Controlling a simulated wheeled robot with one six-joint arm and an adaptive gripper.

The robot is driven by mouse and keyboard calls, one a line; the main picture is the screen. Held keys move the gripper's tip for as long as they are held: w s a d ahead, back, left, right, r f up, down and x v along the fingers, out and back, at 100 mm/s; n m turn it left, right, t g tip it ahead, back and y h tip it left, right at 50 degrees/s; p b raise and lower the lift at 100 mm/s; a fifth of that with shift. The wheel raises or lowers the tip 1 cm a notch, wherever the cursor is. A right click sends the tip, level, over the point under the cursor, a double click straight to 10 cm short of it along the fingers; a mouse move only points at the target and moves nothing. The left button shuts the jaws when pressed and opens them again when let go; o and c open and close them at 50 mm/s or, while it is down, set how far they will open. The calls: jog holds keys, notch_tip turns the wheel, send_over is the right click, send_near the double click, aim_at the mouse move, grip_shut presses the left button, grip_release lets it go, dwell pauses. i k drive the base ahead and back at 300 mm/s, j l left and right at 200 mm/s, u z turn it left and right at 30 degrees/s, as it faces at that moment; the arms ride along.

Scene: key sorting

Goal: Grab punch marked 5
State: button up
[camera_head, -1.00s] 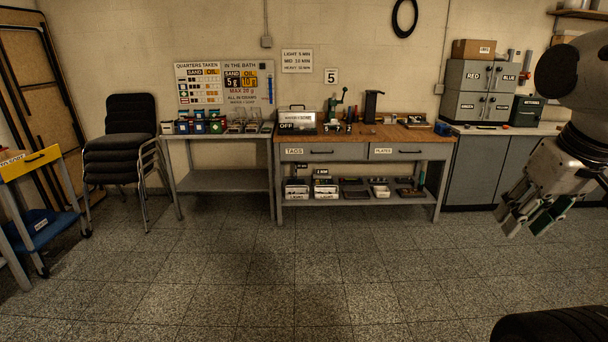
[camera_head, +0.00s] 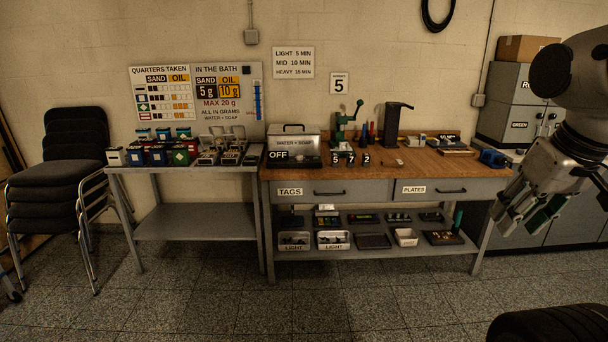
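The piece marked 5 (camera_head: 335,160) is the leftmost. It is too small to make out its full shape. My gripper (camera_head: 520,222) hangs at the right edge, pointing down and left, well away from the pieces. Its fingers are apart and nothing shows between them.
A sign with 5 (camera_head: 339,83) hangs on the wall above the press. A water and soap bath (camera_head: 293,146) stands left of the press, and a dark upright stand (camera_head: 394,125) right of it. Stacked chairs (camera_head: 62,180) are at left. The floor (camera_head: 250,312) before the bench is clear.

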aim_at(336, 158)
jog(key=i, duration=2.9)
